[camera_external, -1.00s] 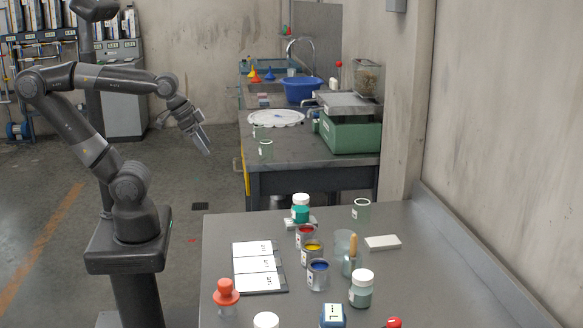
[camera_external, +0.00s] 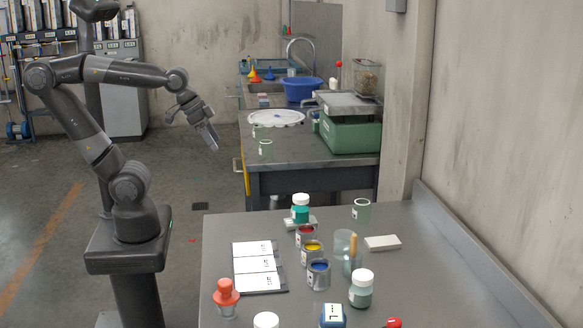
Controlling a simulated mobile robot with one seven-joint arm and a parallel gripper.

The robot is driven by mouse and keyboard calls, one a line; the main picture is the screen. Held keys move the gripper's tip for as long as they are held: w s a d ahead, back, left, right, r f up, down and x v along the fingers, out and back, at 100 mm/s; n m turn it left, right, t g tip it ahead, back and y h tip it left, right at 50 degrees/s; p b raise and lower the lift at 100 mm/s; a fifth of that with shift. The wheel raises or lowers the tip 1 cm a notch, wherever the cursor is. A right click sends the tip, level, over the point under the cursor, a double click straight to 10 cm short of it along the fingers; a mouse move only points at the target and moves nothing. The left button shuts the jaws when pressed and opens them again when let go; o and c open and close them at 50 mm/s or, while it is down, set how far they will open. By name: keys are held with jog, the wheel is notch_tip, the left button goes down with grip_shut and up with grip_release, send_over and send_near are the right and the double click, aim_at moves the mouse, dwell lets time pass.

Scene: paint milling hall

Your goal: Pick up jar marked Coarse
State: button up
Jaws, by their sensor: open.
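No label reading Coarse is legible at this size, so I cannot tell which jar carries it. A white-lidded jar (camera_external: 361,289) stands on the near table, and another jar with a white lid and teal contents (camera_external: 300,209) stands at its far side. My gripper (camera_external: 213,143) is open and empty, pointing down in the air left of the back bench.
The near table (camera_external: 420,270) also holds open paint cans (camera_external: 318,274), a label board (camera_external: 259,266), a red-topped vessel (camera_external: 226,292), a beaker (camera_external: 345,243) and a white block (camera_external: 382,243). A green scale (camera_external: 350,134), white plate (camera_external: 276,118) and blue basin (camera_external: 302,90) occupy the back bench.

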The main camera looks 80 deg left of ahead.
jog(key=w+d+r+m, duration=0.1)
jog(key=w+r, duration=0.1)
jog(key=w, duration=1)
jog(key=m+g+h, duration=0.2)
jog(key=m, duration=0.1)
send_over(364, 204)
jog(key=s+a, duration=0.4)
notch_tip(364, 204, down, 14)
jog(key=shift+m, duration=0.3)
jog(key=shift+w+a+r+x, duration=0.1)
jog(key=shift+w+x, duration=0.15)
jog(key=shift+x, duration=1.65)
jog(key=shift+w+a+r+x, duration=0.1)
jog(key=shift+w+x, duration=0.15)
jog(key=shift+x, duration=1.65)
jog(key=shift+w+x, duration=0.25)
jog(key=shift+x, duration=1.6)
jog(key=shift+c, duration=0.3)
jog(key=c, duration=1)
jog(key=shift+r+t, duration=0.1)
jog(key=shift+t, duration=0.2)
